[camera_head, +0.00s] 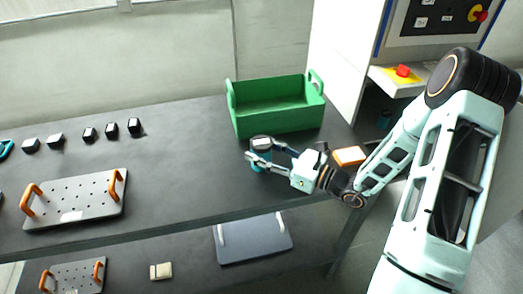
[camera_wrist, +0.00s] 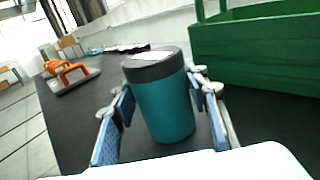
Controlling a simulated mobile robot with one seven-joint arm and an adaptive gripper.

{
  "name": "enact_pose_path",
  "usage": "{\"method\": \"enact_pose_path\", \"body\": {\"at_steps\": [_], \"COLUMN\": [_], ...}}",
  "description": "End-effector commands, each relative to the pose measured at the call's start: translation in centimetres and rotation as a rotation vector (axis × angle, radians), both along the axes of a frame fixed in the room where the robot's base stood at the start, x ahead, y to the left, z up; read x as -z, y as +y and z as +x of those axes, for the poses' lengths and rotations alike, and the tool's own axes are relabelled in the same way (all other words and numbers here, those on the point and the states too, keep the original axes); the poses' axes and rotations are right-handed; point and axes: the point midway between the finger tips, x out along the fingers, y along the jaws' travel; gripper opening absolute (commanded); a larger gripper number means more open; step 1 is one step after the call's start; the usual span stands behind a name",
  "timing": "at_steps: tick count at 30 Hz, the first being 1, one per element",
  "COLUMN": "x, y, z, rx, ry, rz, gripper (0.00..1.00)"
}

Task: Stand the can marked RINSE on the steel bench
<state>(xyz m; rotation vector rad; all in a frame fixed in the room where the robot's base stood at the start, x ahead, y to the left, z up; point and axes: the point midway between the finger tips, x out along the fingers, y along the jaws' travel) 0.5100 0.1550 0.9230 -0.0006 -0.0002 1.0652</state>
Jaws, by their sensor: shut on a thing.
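A teal can with a dark grey lid (camera_wrist: 163,108) stands upright between the fingers of my gripper (camera_wrist: 161,95) in the wrist view. A white label lies on its lid, but I cannot read its marking. In the head view, the can (camera_head: 259,168) is partly hidden by my gripper (camera_head: 256,150), which is shut on it. The can is over the dark bench top (camera_head: 190,165), in front of a green crate (camera_head: 280,121). I cannot tell whether its base touches the bench.
A grey perforated plate with orange handles (camera_head: 85,198) lies at the bench's left. Several small dark blocks (camera_head: 89,134) are lined up behind it. The bench's middle is clear.

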Motion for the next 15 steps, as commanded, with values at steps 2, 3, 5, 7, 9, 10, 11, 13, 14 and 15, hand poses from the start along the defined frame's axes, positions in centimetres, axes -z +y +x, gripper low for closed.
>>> {"method": "enact_pose_path", "body": {"at_steps": [2, 3, 5, 7, 9, 10, 11, 13, 14, 15], "x": [0.0, 0.15, 0.38, 0.33, 0.32, 0.32, 0.31, 0.31, 0.31, 0.31], "y": [0.0, 0.0, -0.01, -0.01, -0.02, -0.02, -0.02, -0.02, -0.02, -0.02], "z": [0.01, 0.01, 0.01, 0.0, 0.0, 0.0, 0.0, 0.0, 0.0, 0.0], "rx": [0.0, 0.0, 0.0, 0.0, 0.0, 0.0, 0.0, 0.0, 0.0, 0.0], "ry": [-0.001, 0.0, -0.001, 0.0, 0.0, 0.0, 0.0, 0.0, 0.0, 0.0], "rz": [0.002, 0.001, 0.002, 0.0, 0.0, 0.0, 0.0, 0.0, 0.0, 0.0], "gripper": [0.1, 0.1, 0.1, 0.47, 0.55, 0.58, 0.59, 0.59, 0.59, 0.59]}}
